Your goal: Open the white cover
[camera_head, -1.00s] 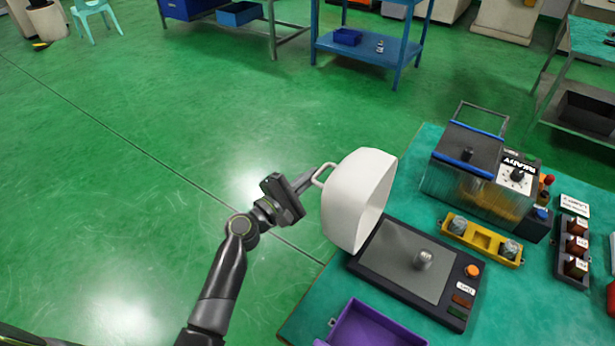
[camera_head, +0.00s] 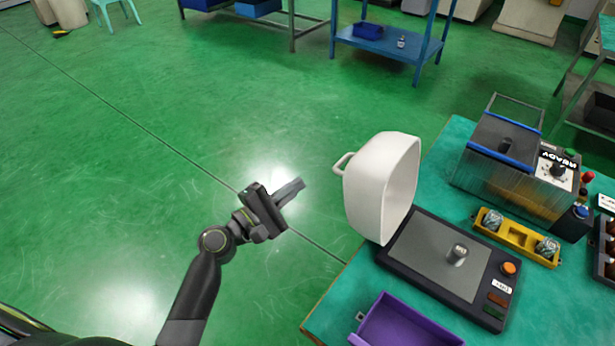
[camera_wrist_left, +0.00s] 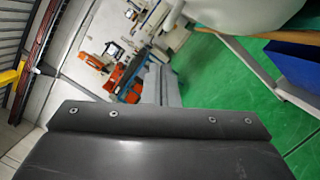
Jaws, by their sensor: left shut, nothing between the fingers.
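The white cover (camera_head: 385,185) stands swung up at the left edge of the dark machine base (camera_head: 435,265), its hollow side facing right. Its handle (camera_head: 342,163) sticks out to the left. The grey plate of the base is uncovered, with a small metal cylinder (camera_head: 457,255) on it. My left gripper (camera_head: 302,184) is shut and empty, left of the handle and apart from it, over the floor. In the left wrist view a pale curved surface at the top right may be the cover; I cannot tell. My right gripper is not in view.
A purple bin (camera_head: 405,325) sits at the front of the green table (camera_head: 335,310). A yellow holder (camera_head: 517,236) and a clear-sided machine (camera_head: 515,165) stand right of the base. Open green floor (camera_head: 170,180) lies left of the table.

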